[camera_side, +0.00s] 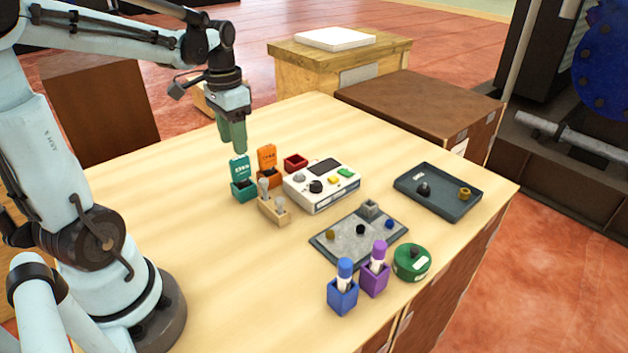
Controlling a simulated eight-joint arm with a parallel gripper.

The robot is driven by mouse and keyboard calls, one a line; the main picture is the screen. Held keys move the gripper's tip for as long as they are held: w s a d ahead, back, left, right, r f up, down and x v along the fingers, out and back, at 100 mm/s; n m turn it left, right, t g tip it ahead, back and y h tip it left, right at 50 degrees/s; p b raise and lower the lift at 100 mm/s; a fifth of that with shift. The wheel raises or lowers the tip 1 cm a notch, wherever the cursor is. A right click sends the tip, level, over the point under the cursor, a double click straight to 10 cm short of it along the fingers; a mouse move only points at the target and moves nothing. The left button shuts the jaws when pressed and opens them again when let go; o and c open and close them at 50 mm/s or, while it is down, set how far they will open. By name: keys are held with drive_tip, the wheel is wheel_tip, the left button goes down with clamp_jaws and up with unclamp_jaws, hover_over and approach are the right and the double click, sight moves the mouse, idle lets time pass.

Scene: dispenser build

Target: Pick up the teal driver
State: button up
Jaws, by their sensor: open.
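The teal driver (240,167) looks like a flat-sided teal block with pale lettering. It stands upright in a small teal holder (244,190) near the middle of the light wooden table. My gripper (234,146) points down just above the top of the teal driver, with its green fingers close to it. My jaws are open; the gap between the fingers is hard to see from this side. Whether the fingers touch the driver cannot be told.
An orange block (267,157) in an orange holder stands close on the right. A wooden stand (274,208) with bulb-like pieces is in front. A white control box (321,187) and red bin (295,163) lie further right. The table's left back is clear.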

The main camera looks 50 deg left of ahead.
sight(239, 158)
drive_tip(key=shift+f, duration=0.75)
drive_tip(key=f, duration=0.3)
drive_tip(key=shift+w+a+f, duration=0.2)
drive_tip(key=shift+w+f, duration=0.1)
drive_tip(key=shift+w, duration=0.1)
drive_tip(key=shift+f, duration=0.75)
drive_tip(key=shift+c, duration=0.5)
clamp_jaws()
